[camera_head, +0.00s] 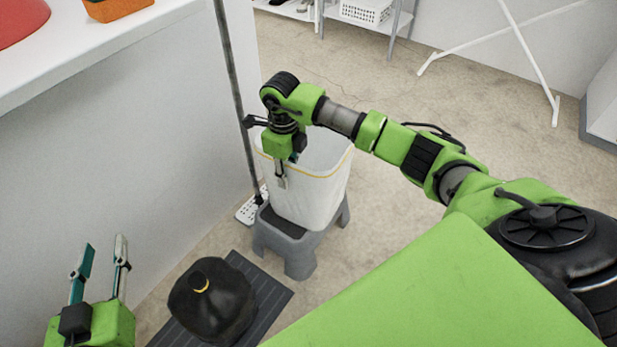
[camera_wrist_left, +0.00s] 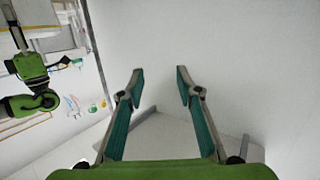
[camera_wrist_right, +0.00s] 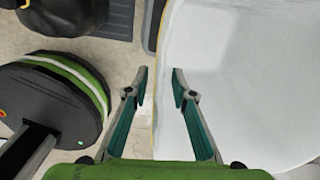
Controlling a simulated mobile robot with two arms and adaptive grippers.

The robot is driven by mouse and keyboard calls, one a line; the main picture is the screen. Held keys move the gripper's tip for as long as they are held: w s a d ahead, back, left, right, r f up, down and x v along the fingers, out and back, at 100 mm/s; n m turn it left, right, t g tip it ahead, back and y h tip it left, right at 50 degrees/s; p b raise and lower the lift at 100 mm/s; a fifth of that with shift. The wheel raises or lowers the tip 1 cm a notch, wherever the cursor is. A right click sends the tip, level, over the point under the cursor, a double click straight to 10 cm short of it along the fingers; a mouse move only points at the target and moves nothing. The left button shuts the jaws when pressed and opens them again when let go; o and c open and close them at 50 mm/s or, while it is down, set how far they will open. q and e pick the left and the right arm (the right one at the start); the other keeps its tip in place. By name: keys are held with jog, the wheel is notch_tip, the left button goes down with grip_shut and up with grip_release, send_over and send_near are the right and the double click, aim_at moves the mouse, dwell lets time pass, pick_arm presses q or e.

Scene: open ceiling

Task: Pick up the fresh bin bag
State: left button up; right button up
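No separate roll or folded bag that I can identify as the fresh bin bag shows. A white bin (camera_head: 318,190) with a thin yellow line around its upper part stands upright on a grey step stool; I cannot tell whether a bag lines it. My right gripper (camera_head: 281,183) points down at the bin's near left rim. In the right wrist view its fingers (camera_wrist_right: 160,72) are apart, with the bin's edge (camera_wrist_right: 164,50) between them; contact is unclear. My left gripper (camera_head: 103,258) is open and empty at lower left, also in the left wrist view (camera_wrist_left: 160,75).
A black tied bag (camera_head: 212,300) sits on a dark ribbed mat (camera_head: 275,291) left of the stool (camera_head: 300,252). A white counter (camera_head: 95,50) with a wall below borders the left. A drying rack (camera_head: 527,60) and shelf stand far back. Concrete floor (camera_head: 400,215) is free at right.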

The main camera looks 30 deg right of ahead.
jog(key=shift+f, duration=0.6)
pick_arm(q)
jog(key=shift+w+d+r+t, duration=0.1)
jog(key=shift+r+t, duration=0.15)
jog(key=shift+r, duration=0.2)
jog(key=shift+w+d+r+t, duration=0.1)
jog(key=shift+r+t, duration=0.15)
jog(key=shift+r, duration=0.2)
pick_arm(e)
grip_shut()
jog(key=shift+r, duration=0.1)
